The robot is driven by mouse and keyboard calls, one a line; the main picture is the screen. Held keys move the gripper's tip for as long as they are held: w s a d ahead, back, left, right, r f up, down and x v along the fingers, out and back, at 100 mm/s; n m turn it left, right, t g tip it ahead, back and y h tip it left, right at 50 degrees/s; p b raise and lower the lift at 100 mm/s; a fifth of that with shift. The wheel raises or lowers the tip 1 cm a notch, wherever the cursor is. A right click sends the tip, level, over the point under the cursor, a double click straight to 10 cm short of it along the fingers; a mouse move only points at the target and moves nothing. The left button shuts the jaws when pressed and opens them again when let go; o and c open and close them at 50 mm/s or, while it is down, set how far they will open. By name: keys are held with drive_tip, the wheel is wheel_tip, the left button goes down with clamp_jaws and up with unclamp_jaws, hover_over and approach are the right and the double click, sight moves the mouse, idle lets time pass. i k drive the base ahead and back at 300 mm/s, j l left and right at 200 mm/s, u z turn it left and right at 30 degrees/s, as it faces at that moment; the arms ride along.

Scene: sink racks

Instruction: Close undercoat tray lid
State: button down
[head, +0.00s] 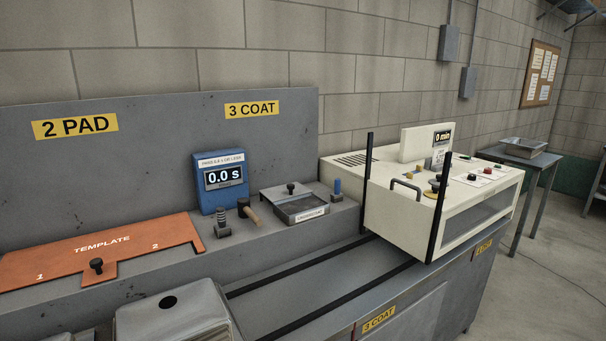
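The undercoat tray (307,215) is a small grey metal tray with a white label on its front, standing on the raised ledge below the "3 COAT" sign. Its grey lid (279,194) with a black knob sits toward the back and left of the tray. The front part of the tray is uncovered and its dark inside shows. The label is too small to read surely. My gripper is not in view.
A blue timer (222,180) reading 0.0 s, a brush-like tool (248,212) and a bolt-like part (222,222) stand left of the tray. A small blue-topped item (337,190) and a cream machine (430,200) are to its right. An orange template (110,248) lies left.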

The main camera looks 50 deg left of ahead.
sight(275, 194)
drive_tip(key=i+u, duration=0.5)
drive_tip(key=i+l+u, duration=0.15)
drive_tip(key=i+u, duration=0.3)
drive_tip(key=i+l+u, duration=0.25)
drive_tip(key=u, duration=0.25)
